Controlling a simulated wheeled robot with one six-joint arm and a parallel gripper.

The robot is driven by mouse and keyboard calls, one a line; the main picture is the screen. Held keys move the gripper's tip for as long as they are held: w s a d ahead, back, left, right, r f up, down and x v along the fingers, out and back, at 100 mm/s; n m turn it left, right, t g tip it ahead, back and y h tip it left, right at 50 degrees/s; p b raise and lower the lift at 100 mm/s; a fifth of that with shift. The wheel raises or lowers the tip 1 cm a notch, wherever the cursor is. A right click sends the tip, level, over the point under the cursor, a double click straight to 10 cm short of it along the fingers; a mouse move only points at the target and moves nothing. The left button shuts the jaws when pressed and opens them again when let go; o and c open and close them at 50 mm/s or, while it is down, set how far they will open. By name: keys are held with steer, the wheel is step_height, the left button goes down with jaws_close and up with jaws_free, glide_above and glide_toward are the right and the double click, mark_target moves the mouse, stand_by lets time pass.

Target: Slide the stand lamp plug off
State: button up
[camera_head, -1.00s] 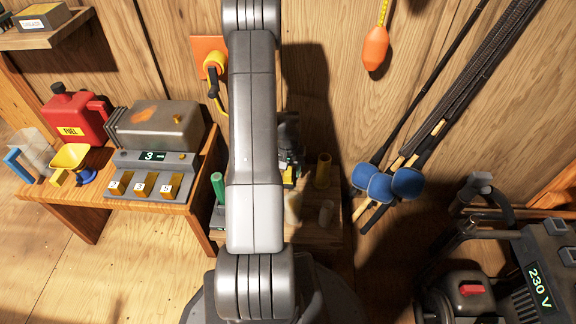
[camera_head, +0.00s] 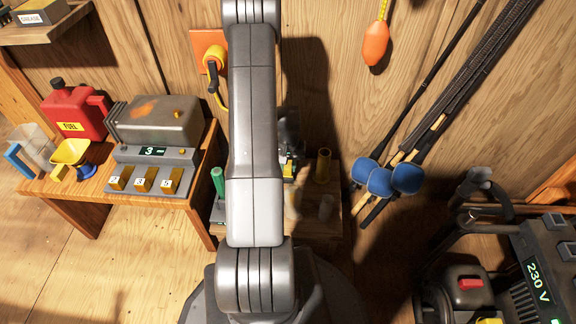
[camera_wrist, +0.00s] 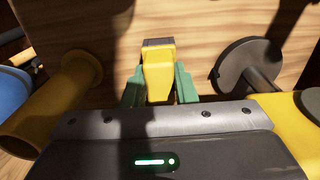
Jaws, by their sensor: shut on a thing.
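In the wrist view the green fingers of my gripper (camera_wrist: 158,84) are shut on a yellow block with a dark end, which looks like the stand lamp plug (camera_wrist: 158,62). The fingers press on both its sides, over a wooden surface. Whether the plug still sits in a socket cannot be told. In the head view my arm hides most of this spot. A small yellow patch shows there beside the arm. I cannot pick out the stand lamp itself.
A yellow tube (camera_wrist: 55,105) stands left of my gripper, and a black disc on a rod (camera_wrist: 240,65) is close on the right. Left is a wooden bench with a fuel can (camera_head: 75,110) and a metal box (camera_head: 155,122). Rods with blue ends (camera_head: 407,178) lean right.

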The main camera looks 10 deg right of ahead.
steer(key=shift+r+p, duration=1.15)
steer(key=shift+r, duration=0.95)
